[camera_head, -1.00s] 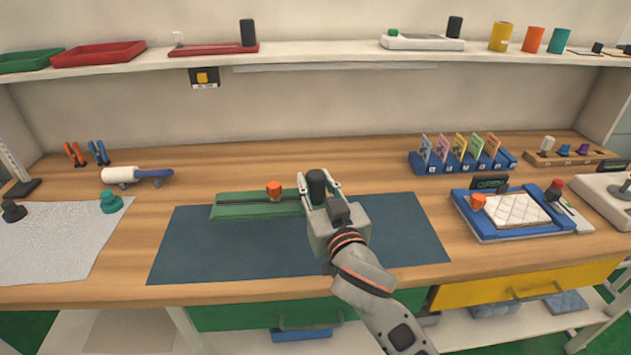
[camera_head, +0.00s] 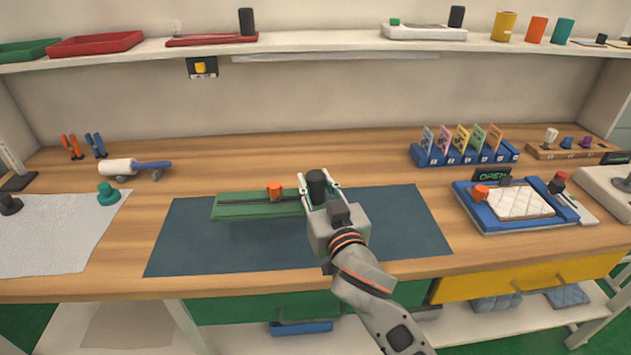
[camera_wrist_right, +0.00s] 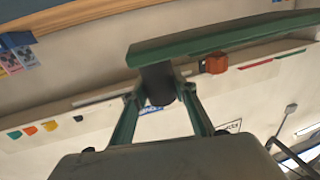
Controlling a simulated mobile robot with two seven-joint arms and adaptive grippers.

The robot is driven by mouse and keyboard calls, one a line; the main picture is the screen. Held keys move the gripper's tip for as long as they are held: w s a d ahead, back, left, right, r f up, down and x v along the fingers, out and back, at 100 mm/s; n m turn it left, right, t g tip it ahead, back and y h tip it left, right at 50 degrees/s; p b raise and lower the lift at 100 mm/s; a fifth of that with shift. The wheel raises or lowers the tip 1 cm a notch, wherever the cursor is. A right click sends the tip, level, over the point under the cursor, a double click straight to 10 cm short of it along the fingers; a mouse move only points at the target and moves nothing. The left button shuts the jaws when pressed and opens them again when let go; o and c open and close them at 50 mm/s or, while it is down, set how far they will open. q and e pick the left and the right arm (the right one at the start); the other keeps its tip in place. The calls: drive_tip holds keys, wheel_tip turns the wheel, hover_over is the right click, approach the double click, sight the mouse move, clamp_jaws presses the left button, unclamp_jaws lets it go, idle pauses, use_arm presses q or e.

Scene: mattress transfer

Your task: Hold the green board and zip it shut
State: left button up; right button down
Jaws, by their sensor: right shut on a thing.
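The green board (camera_head: 240,209) is a long flat strip with a dark line along its top, over the dark blue mat (camera_head: 200,245). An orange knob (camera_head: 274,191) stands on its line near the middle of the visible part. A black cylindrical knob (camera_head: 316,184) stands at the board's right part. My right gripper (camera_head: 320,190) is shut on the black knob and hides the board's right end. In the right wrist view the black knob (camera_wrist_right: 158,84) is between the two fingers, against the green board (camera_wrist_right: 215,38), with the orange knob (camera_wrist_right: 214,63) farther along. My left gripper is not in view.
A blue tray (camera_head: 488,222) with a white quilted pad (camera_head: 518,202) stands at the right. A blue rack of cards (camera_head: 463,155) is behind it. A white sheet (camera_head: 50,235) and a roller (camera_head: 125,167) lie at the left. The mat's left part is bare.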

sight(316, 206)
drive_tip(key=shift+f+b, duration=1.2)
drive_tip(key=shift+f, duration=0.7)
drive_tip(key=shift+f, duration=0.35)
drive_tip(key=shift+f+b, duration=0.1)
drive_tip(key=shift+b, duration=0.2)
drive_tip(key=shift+f+b, duration=0.55)
drive_tip(key=shift+f, duration=0.35)
drive_tip(key=shift+f, duration=0.35)
drive_tip(key=shift+f+b, duration=0.55)
drive_tip(key=shift+b, duration=0.05)
drive_tip(key=shift+f+b, duration=0.45)
drive_tip(key=shift+f, duration=0.3)
drive_tip(key=shift+r, duration=0.1)
